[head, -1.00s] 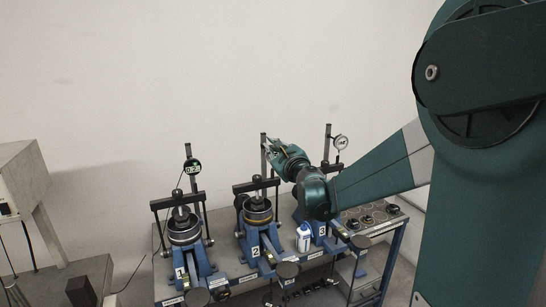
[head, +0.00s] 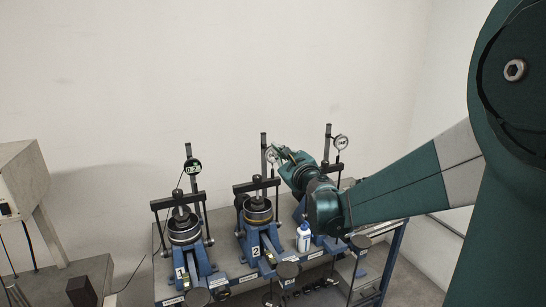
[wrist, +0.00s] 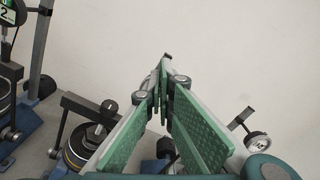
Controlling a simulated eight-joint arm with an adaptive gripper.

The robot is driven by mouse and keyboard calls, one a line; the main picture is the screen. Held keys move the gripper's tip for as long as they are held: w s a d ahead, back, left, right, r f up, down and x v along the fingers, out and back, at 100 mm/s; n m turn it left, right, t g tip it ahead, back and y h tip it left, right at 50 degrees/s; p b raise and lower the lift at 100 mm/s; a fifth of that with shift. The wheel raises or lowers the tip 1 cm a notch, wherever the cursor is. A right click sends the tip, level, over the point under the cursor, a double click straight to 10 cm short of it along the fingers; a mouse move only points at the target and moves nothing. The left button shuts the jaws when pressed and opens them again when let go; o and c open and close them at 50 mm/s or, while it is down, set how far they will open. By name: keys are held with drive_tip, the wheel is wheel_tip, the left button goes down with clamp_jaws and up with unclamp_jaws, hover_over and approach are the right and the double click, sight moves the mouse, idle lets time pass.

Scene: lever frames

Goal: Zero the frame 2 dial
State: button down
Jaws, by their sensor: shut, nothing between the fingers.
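Frame 2 (head: 250,238), blue with a black crossbar and a "2" label, stands in the middle of the bench in the head view. Its pale round dial (head: 270,156) sits by the upright post, partly covered by my gripper. The reading is too small to make out. My gripper (head: 273,150) is shut and empty, its tips at or just beside the dial; I cannot tell whether they touch. In the wrist view the green fingers (wrist: 163,66) meet at their tips and hide the dial. Frame 2's crossbar and cell (wrist: 90,140) show below left of them.
Frame 1 (head: 184,235) with a digital dial (head: 192,166) stands left. Frame 3's round dial (head: 341,142) is to the right; my arm covers much of that frame. A white bottle (head: 303,238) with a blue cap stands between frames 2 and 3. The wall behind is bare.

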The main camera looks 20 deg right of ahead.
drive_tip(key=shift+s+a+f+p, duration=0.1)
drive_tip(key=shift+s+p, duration=0.05)
drive_tip(key=shift+p, duration=0.3)
drive_tip(key=shift+s+a+f+p, duration=0.2)
drive_tip(key=shift+s+f+p, duration=0.2)
drive_tip(key=shift+p, duration=0.35)
drive_tip(key=shift+w, duration=0.2)
drive_tip(key=w, duration=0.6)
drive_tip(key=shift+w+b, duration=0.2)
drive_tip(key=shift+b, duration=0.1)
drive_tip(key=shift+w+r, duration=0.1)
drive_tip(key=shift+r, duration=0.05)
